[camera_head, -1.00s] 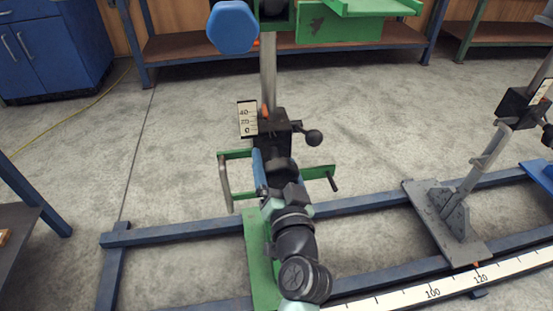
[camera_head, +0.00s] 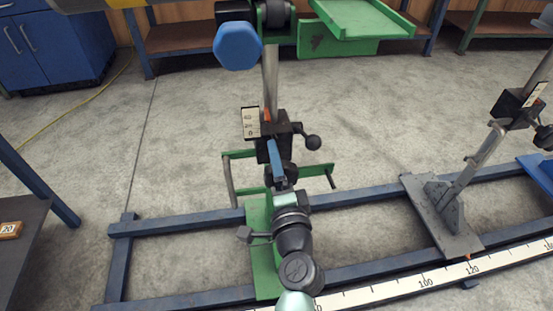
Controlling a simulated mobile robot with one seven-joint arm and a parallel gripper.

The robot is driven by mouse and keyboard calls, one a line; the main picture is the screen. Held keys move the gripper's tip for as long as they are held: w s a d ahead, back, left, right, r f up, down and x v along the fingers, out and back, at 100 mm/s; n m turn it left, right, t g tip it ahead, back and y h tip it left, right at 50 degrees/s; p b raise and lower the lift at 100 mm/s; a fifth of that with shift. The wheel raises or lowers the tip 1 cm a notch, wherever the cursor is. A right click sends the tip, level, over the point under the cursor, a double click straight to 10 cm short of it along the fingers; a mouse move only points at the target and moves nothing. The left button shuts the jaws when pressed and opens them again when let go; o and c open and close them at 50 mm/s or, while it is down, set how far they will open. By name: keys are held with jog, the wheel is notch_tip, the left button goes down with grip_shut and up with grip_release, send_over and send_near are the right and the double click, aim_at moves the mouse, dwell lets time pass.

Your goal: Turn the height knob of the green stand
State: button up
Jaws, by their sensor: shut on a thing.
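The green stand has a green base plate (camera_head: 262,270) across the blue rails and a steel post (camera_head: 270,80) rising to a green tray (camera_head: 362,18). A black clamp block (camera_head: 286,128) sits on the post, with a white height scale (camera_head: 250,122) on its left and a black ball-ended lever (camera_head: 313,142) on its right. My gripper (camera_head: 275,150), with blue fingers seen nearly edge-on, is in front of the block. It is shut on the height knob, which is mostly hidden by the fingers and wrist. A blue hexagonal knob (camera_head: 238,46) is high up, left of the post.
Green side bars (camera_head: 332,170) flank my gripper low down. A grey stand (camera_head: 440,215) is on the rails (camera_head: 175,222) to the right. A white ruler (camera_head: 400,288) runs along the front. A dark table (camera_head: 22,250) is at left. Floor between stand and back benches is clear.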

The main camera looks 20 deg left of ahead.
jog(key=shift+m+p, duration=0.45)
jog(key=shift+m, duration=0.75)
jog(key=o, duration=1.1)
jog(key=shift+s, duration=0.1)
jog(key=p+v, duration=0.1)
jog(key=v, duration=1.2)
jog(key=shift+d, duration=0.1)
